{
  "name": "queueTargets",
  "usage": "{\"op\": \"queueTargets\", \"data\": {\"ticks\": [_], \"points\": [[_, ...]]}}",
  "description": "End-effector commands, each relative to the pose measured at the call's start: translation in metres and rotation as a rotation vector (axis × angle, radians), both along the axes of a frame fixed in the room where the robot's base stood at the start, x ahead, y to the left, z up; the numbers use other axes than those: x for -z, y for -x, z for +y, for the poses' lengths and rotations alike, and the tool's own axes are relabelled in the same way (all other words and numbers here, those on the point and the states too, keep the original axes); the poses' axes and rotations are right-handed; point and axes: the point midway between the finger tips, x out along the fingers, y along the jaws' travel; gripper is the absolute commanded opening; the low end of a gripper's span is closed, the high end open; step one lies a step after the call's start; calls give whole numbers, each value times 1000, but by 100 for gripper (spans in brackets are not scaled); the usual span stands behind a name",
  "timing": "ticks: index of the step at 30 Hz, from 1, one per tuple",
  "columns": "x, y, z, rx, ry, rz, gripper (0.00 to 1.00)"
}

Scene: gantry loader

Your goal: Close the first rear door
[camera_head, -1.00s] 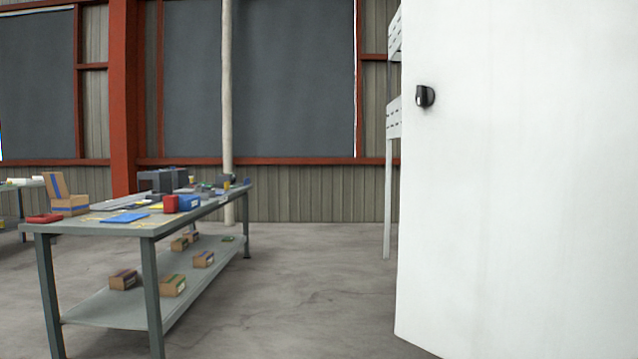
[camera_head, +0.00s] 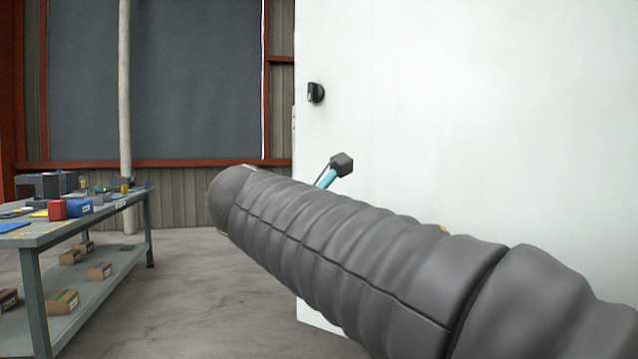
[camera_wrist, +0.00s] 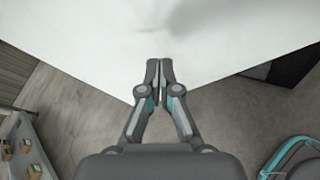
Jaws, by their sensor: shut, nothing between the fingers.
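A large white door panel (camera_head: 480,110) fills the right of the head view, with a black latch knob (camera_head: 316,92) near its upper left edge. The same white panel (camera_wrist: 160,35) spans the top of the wrist view. My gripper (camera_wrist: 159,62) is shut and empty, its fingertips overlapping the panel's lower part in the wrist view. I cannot tell if they touch it; a soft shadow lies on the panel near them. In the head view my grey sleeved arm crosses in front of the door and hides its lower part and most of my gripper.
A workbench (camera_head: 40,238) with tools and boxes stands at the left in the head view. Bare concrete floor (camera_head: 200,290) lies between it and the door. A dark box-like shape (camera_wrist: 283,68) shows at the right in the wrist view.

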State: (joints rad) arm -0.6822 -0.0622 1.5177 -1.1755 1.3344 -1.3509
Motion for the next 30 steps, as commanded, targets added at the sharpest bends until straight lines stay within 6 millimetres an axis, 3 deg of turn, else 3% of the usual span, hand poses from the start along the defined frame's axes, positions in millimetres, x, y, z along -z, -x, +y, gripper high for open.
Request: {"op": "queueTargets", "data": {"ticks": [1,6,11,17,30], "points": [[-17,-8,29,-44,112,-9,0],[-68,-10,88,-95,408,-38,0],[-90,-5,113,-97,532,-51,0],[-93,-16,108,-91,555,-52,0],[-93,-83,64,-90,551,-52,0]]}}
